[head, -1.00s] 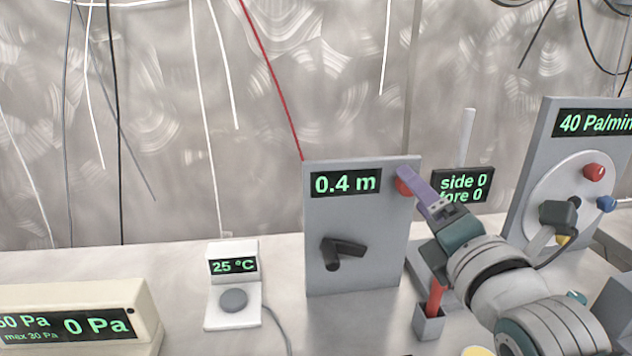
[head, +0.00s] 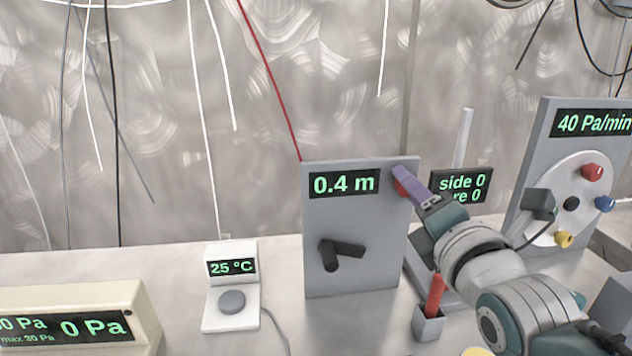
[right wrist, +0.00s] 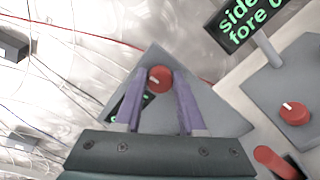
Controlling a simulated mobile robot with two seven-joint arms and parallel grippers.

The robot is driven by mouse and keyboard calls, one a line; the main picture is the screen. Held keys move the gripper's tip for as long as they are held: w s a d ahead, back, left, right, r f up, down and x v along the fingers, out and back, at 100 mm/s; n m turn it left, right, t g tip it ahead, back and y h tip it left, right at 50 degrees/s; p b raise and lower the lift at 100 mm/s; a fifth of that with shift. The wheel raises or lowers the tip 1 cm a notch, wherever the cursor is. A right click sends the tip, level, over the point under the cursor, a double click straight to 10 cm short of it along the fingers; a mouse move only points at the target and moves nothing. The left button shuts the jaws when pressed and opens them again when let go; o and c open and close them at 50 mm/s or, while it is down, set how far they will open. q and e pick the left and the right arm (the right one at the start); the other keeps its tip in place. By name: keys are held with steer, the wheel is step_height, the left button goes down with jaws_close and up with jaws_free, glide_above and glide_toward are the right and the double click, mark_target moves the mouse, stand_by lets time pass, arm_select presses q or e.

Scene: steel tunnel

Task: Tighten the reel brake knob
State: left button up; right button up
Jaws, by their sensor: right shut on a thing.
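The reel panel (head: 355,225) is an upright grey plate reading 0.4 m, with a black crank (head: 335,252) low on its face. The red brake knob (head: 400,188) sits near its top right corner, partly hidden by my right gripper (head: 402,176). In the right wrist view the red knob (right wrist: 160,78) is between the tips of the two purple fingers, which are shut on it. Its pale mark shows there. My left gripper is not in view.
A black display (head: 461,184) reading side 0 stands behind my right arm. A red handle (head: 435,292) stands in a grey holder below. A panel (head: 535,150) reading 40 Pa/min is at right.

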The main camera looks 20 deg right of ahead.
jaws_close()
